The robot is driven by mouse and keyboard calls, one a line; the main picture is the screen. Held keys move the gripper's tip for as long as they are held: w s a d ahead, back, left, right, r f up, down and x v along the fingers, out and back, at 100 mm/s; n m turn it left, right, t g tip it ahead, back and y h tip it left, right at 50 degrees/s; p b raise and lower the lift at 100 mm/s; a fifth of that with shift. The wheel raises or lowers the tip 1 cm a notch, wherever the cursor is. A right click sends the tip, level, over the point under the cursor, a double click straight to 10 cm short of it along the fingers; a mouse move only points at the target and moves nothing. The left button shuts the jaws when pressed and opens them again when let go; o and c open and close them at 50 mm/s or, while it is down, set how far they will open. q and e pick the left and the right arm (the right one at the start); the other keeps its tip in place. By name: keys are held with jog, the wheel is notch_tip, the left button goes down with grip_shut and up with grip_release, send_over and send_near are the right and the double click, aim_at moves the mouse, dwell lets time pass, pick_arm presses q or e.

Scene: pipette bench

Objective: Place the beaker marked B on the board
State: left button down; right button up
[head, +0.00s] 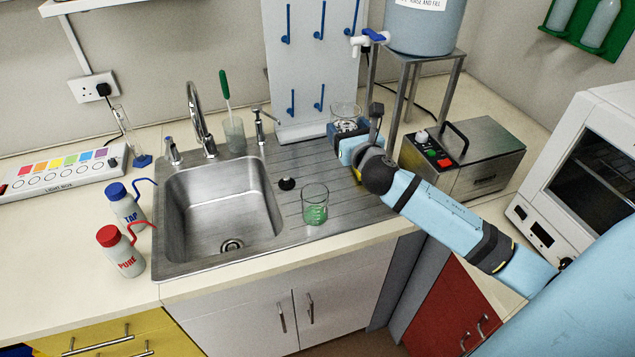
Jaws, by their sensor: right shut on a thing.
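My right gripper (348,130) is over the back right part of the ridged draining board (365,211). It is shut on a clear glass beaker (346,109), whose rim shows above the gripper. The gripper and wrist hide the beaker's lower part, so I cannot tell whether its base touches the board. A second glass beaker (314,206) with green markings stands upright on the draining board, right of the sink bowl. I cannot read a letter on either beaker. My left gripper is not in view.
The steel sink (222,212) with its tap (197,115) lies left of the draining board. A pegboard (305,70) stands behind. A water tank (427,25) on a stand and a metal bath (485,165) are at the right. Two wash bottles (122,252) stand at left.

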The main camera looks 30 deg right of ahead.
notch_tip(320, 180, down, 15)
jog(key=b, duration=0.3)
jog(key=shift+f+b, duration=0.9)
jog(key=shift+f, duration=1.3)
jog(key=shift+f, duration=0.2)
jog(key=o, duration=0.7)
jog(key=shift+o, duration=0.2)
